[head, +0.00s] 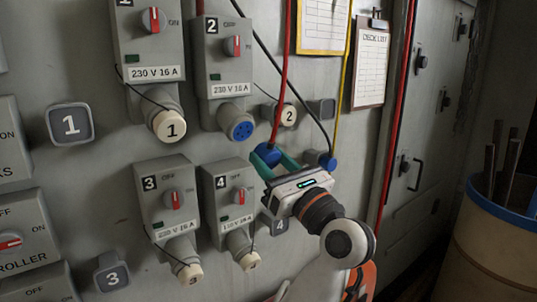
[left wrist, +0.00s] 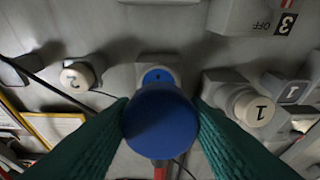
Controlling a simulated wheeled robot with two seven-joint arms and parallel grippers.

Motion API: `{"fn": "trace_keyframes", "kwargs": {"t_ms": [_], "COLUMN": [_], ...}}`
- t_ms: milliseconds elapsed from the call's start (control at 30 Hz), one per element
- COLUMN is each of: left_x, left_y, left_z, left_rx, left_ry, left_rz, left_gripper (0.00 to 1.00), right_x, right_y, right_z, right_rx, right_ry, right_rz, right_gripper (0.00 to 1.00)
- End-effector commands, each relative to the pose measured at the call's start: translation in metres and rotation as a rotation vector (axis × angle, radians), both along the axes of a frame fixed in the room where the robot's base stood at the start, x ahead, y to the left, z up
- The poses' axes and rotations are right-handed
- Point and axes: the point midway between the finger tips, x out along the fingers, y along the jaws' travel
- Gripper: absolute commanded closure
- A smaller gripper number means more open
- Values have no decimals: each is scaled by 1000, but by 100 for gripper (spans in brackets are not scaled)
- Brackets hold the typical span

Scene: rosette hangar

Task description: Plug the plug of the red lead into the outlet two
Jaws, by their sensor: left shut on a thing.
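My left gripper (head: 274,161) has teal fingers shut on the blue plug (head: 267,153) of the red lead (head: 284,75). In the left wrist view the plug (left wrist: 158,122) sits between both fingers. Outlet two (head: 228,62) is a grey box marked 2. Its blue socket (head: 241,130) is uncovered, to the upper left of the held plug and apart from it. In the left wrist view the socket (left wrist: 158,76) shows just beyond the plug, partly hidden by it. The cap marked 2 (head: 288,115) hangs beside the socket. My right gripper is not in view.
Outlets one (head: 147,45), three (head: 166,202) and four (head: 232,195) have caps on. Another blue plug (head: 328,162) on a black lead is right of my gripper. A yellow lead (head: 343,95) hangs nearby. A barrel (head: 497,240) stands at the right.

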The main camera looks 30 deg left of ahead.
Motion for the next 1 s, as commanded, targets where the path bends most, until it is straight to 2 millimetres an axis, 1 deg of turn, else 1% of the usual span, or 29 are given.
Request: {"fn": "trace_keyframes", "kwargs": {"t_ms": [33,100,267,400,633,800,1000], "left_x": [0,1,5,10,17,20,20], "left_y": [0,2,12,25,41,48,50], "left_z": [1,2,7,12,18,20,20], "left_rx": [4,6,8,7,6,5,4], "left_ry": [-1,-1,0,0,0,0,-1], "left_rz": [-3,-5,-3,-2,-2,-2,-3], "left_gripper": [96,96,96,96,96,96,96], "right_x": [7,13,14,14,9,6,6], "right_y": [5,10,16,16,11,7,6], "right_z": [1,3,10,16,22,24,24], "right_rx": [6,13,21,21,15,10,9], "right_ry": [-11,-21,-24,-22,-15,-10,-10], "right_rz": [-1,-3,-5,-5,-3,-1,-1], "right_gripper": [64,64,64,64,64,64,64]}}
